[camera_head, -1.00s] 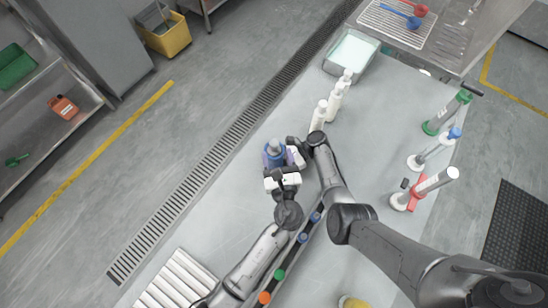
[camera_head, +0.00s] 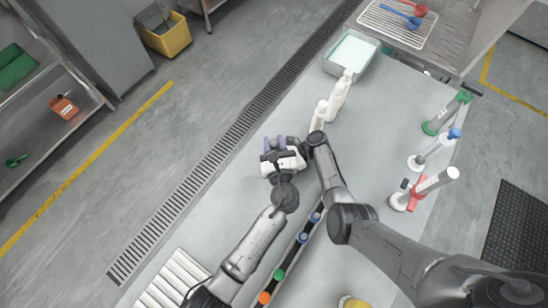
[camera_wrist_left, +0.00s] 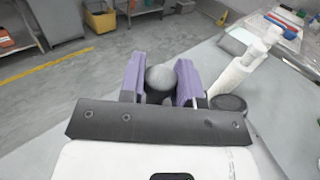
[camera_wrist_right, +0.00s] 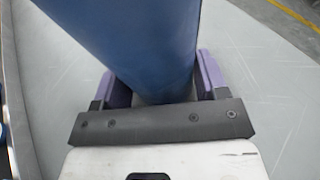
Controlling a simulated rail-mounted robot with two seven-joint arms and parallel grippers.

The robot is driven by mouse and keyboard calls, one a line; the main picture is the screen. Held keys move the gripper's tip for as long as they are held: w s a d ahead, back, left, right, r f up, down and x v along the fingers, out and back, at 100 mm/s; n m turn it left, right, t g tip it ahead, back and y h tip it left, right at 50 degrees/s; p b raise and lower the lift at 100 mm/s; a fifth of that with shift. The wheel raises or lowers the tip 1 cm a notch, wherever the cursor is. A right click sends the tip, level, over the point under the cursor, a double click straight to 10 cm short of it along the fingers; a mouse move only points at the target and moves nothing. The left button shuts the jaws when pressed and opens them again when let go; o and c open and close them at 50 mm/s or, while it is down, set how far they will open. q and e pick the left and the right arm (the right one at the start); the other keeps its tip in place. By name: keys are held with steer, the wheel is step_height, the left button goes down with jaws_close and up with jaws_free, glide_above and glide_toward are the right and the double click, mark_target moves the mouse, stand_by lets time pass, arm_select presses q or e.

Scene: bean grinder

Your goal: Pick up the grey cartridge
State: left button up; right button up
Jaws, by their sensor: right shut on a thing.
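A blue body (camera_wrist_right: 135,40) fills the upper part of the right wrist view. My right gripper (camera_wrist_right: 160,85) is shut on it, with a purple finger on each side. A dark grey round-topped piece (camera_wrist_left: 160,78) sits between the purple fingers of my left gripper (camera_wrist_left: 160,72) in the left wrist view. I cannot tell for sure that this piece is the grey cartridge. The left fingers stand apart around it, and no firm grip shows. In the head view my left gripper (camera_head: 275,143) hides the blue body and most of the right gripper.
White bottles (camera_head: 335,100) stand just behind the grippers, with a pale tray (camera_head: 352,52) beyond. Several coloured-cap pieces lie in a dark rack (camera_head: 290,255) in front. Coloured cylinders (camera_head: 435,150) stand at the right. The table between is clear.

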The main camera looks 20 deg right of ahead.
arm_select(q)
steer(key=c, duration=0.4)
step_height(320, 180, up, 18)
stand_by(0.6)
arm_select(e)
steer(key=o, duration=0.8)
steer(key=shift+d, duration=0.1)
steer(key=v, duration=1.1)
steer(key=shift+d+r, duration=0.1)
steer(key=shift+d, duration=0.35)
arm_select(q)
steer(key=shift+r, duration=0.1)
